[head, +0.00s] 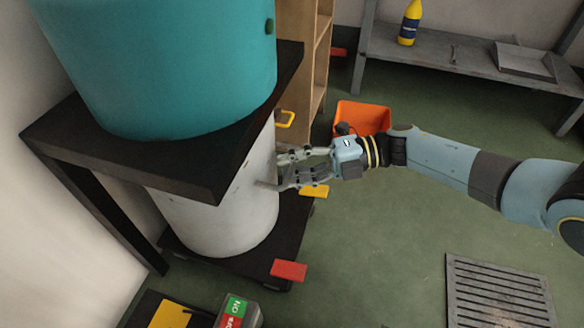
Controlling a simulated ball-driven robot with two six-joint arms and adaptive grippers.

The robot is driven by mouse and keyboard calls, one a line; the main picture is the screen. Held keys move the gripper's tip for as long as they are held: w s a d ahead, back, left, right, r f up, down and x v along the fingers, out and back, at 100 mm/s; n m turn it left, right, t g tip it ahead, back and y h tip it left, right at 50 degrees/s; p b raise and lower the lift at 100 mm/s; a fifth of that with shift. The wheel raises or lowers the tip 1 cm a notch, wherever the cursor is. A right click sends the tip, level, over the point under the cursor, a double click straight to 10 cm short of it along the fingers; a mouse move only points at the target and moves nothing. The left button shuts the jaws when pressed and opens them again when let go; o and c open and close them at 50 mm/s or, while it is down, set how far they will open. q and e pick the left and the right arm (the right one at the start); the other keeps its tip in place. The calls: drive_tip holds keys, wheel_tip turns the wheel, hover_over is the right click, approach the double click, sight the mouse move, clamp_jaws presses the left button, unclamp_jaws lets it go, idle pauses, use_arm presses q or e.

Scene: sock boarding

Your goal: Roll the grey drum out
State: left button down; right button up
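The light grey drum (222,222) stands upright under a black stand (225,150), on a low black wheeled base (250,262). A large teal drum (170,65) sits on top of the stand. My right gripper (274,171) reaches in from the right at the drum's right side. Its fingers are spread apart with nothing seen between them. The fingertips overlap the drum's edge; I cannot tell if they touch it. A yellow handle (286,119) shows just above the gripper. The drum's top is hidden by the stand. My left gripper is not in view.
An orange bin (363,117) stands behind my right wrist. A wooden shelf (303,50) is behind the stand. A red pedal-like tab (289,270) sticks out at the base. A floor grate (498,292) lies at lower right. Green floor is clear between.

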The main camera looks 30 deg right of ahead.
drive_tip(key=shift+a, duration=0.1)
clamp_jaws()
idle(0.5)
